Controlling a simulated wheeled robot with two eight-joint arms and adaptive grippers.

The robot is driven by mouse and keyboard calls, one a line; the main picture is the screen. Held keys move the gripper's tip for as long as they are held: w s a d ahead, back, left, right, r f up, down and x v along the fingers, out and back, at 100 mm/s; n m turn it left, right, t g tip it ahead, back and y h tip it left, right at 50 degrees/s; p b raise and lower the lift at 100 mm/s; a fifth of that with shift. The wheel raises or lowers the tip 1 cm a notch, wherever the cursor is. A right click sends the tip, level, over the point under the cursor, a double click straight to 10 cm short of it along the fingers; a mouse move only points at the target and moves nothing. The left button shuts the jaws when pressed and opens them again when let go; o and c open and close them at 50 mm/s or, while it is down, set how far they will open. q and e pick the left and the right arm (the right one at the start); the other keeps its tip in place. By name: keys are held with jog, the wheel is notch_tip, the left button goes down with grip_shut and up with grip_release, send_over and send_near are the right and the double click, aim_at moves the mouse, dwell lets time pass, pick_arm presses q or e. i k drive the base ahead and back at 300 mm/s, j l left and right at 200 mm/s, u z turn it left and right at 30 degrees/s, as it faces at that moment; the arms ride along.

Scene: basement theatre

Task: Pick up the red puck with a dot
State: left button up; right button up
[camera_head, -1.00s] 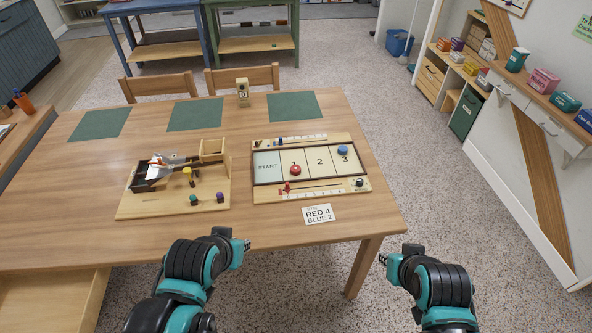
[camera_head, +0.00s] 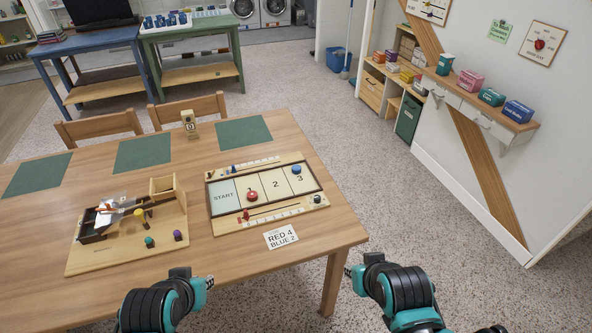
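A red puck (camera_head: 252,196) with a small mark on top lies on the shuffleboard-style game board (camera_head: 224,220), on the panel between START and 2. A blue puck (camera_head: 296,169) lies on the panel marked 3. A red peg-like piece (camera_head: 245,214) stands on the board's near strip. My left gripper (camera_head: 208,283) is at the table's near edge, well short of the board. My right gripper (camera_head: 348,271) is off the table's near right corner. Both are apart from the puck; their fingers are too small to read.
A card reading RED 4, BLUE 2 (camera_head: 281,237) lies in front of the board. A wooden toy stand (camera_head: 100,260) with several small pieces is to its left. A scoring block (camera_head: 189,123) and green mats (camera_head: 243,131) are behind. Right of the table is open floor.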

aim_at(253, 196)
jog(key=i+j+z, duration=0.15)
jog(key=i, duration=0.3)
jog(key=i+j+z, duration=0.15)
jog(key=i+j, duration=0.15)
jog(key=i, duration=0.1)
